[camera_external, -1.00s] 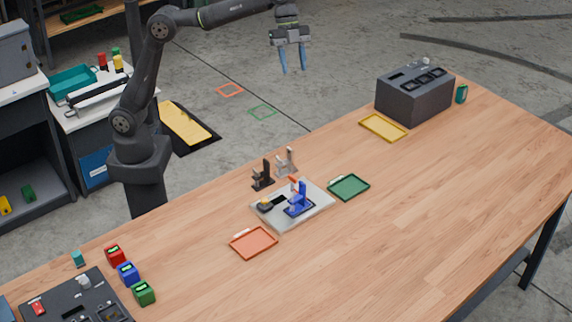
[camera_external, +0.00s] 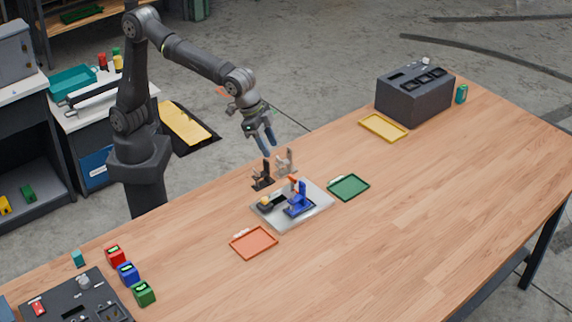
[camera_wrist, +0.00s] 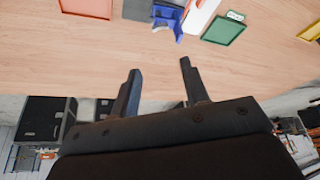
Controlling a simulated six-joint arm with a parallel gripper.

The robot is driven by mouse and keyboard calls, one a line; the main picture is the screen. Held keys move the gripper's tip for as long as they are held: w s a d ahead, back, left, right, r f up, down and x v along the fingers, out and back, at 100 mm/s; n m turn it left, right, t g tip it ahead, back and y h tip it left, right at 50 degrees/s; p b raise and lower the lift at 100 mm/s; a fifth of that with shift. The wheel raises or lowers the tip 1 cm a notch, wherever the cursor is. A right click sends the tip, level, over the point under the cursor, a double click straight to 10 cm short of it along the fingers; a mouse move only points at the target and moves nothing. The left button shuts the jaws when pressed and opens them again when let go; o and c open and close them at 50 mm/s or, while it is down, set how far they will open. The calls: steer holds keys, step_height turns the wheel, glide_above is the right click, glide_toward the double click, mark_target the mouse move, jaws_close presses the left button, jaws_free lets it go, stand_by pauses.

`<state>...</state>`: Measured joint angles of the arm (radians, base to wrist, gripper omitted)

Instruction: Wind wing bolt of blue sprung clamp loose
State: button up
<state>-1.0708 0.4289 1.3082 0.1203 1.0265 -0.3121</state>
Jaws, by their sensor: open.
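The blue sprung clamp (camera_external: 299,206) stands on a light grey plate (camera_external: 281,223) near the table's middle, with an orange-red part at its top. It also shows at the top of the wrist view (camera_wrist: 168,17), partly cut off by the frame. I cannot make out the wing bolt for sure. My gripper (camera_external: 266,148) is open and empty, above and behind the clamp, pointing down. Its two fingers also show apart in the wrist view (camera_wrist: 160,75), with bare table between them and the clamp.
A black clamp (camera_external: 262,176) and a beige-grey one (camera_external: 285,162) stand just behind the plate, close below my gripper. An orange tray (camera_external: 254,243) and a green tray (camera_external: 348,187) flank the plate. A dark box (camera_external: 413,95) stands far right. The table's right front is clear.

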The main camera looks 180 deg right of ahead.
mark_target(292, 196)
steer(key=x, duration=1.7)
steer(key=shift+f, duration=0.1)
steer(key=c, duration=0.7)
